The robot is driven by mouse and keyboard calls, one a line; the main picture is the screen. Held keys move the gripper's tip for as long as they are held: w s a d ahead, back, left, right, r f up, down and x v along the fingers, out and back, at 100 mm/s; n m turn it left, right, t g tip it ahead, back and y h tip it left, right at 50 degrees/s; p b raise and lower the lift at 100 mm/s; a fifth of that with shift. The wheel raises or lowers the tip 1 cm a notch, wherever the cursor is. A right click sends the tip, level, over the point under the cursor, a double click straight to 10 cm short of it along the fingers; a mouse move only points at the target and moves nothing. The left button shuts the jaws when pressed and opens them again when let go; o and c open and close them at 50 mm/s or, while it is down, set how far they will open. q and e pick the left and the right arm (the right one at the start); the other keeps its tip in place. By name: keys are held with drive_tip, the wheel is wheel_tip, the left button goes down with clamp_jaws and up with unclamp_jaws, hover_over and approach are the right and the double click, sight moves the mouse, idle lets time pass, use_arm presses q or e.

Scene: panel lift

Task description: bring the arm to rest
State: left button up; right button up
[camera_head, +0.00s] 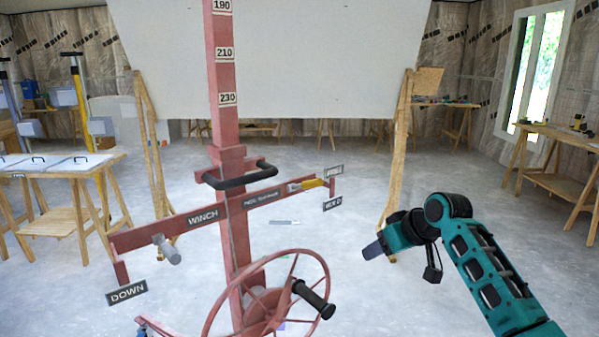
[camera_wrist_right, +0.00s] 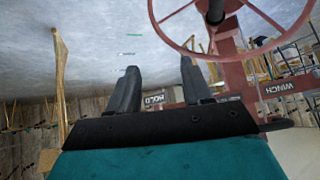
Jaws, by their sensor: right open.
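My right arm comes in from the lower right in the head view, with its right gripper (camera_head: 373,250) pointing left, in free space to the right of the red panel lift (camera_head: 228,180). In the right wrist view the two dark fingers of the right gripper (camera_wrist_right: 158,88) stand apart with nothing between them. The lift's red handwheel (camera_head: 268,300) with a black knob (camera_head: 313,299) is left of the gripper and apart from it. The handwheel also shows at the top of the wrist view (camera_wrist_right: 172,38). My left gripper is not in view.
A large white panel (camera_head: 320,60) stands behind. Workbenches (camera_head: 560,180) are at the sides. The floor around the right arm is clear.

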drive_tip(key=s+a+f+m+t+h, duration=0.1)
drive_tip(key=s+f, duration=0.6)
drive_tip(key=f, duration=0.3)
drive_tip(key=s+f+m+t, duration=0.1)
drive_tip(key=s+f, duration=0.7)
drive_tip(key=f, duration=0.2)
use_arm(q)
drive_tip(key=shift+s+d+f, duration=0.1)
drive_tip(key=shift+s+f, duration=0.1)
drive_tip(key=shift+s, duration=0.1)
use_arm(e)
drive_tip(key=s+f+t, duration=0.1)
drive_tip(key=s, duration=0.8)
drive_tip(key=s+d+f+t+h, duration=0.1)
drive_tip(key=s+f, duration=0.1)
drive_tip(key=s, duration=0.8)
drive_tip(key=shift+s+f+m+h, duration=0.2)
drive_tip(key=shift+f+m+h, duration=0.1)
drive_tip(key=shift+m, duration=0.1)
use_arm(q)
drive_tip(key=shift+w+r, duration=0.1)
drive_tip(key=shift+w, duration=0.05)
